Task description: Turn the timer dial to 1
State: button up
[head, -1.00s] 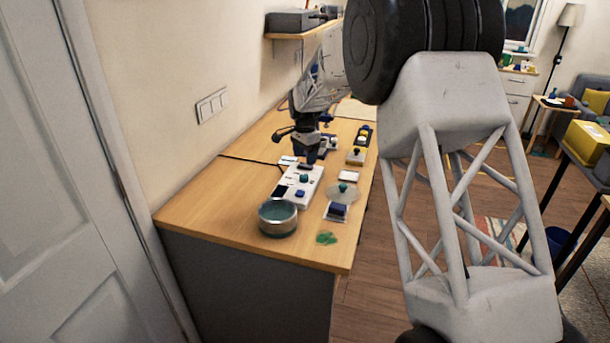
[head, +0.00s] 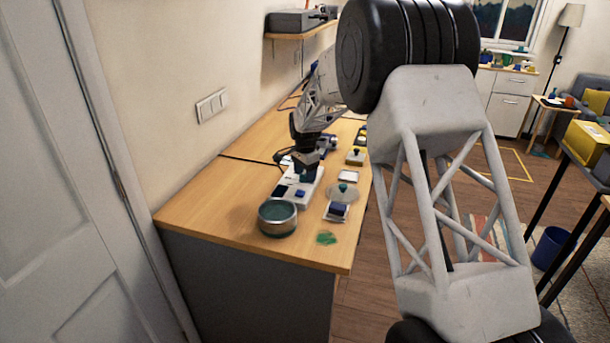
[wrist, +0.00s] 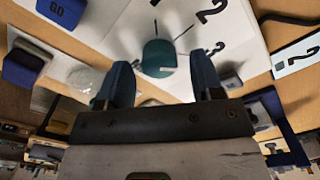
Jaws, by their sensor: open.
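The timer dial (wrist: 158,54) is a round teal knob on a white panel (wrist: 125,38), with a pale mark on its near side. Black tick lines and digits surround it; a 2 is readable at the top, and a smaller digit is seen at an angle to the right. My gripper (wrist: 160,64) is open, one dark blue finger on each side of the dial in the wrist view. I cannot tell whether either finger touches it. In the head view, my gripper (head: 306,170) is above the panel (head: 301,192) and hides the dial.
A blue GO button (wrist: 62,10) is at the wrist view's upper left. A white display (wrist: 297,56) is at its right. The front left of the wooden desk (head: 210,205) is clear.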

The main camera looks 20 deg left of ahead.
jog(key=shift+f, duration=0.35)
jog(key=c, duration=0.9)
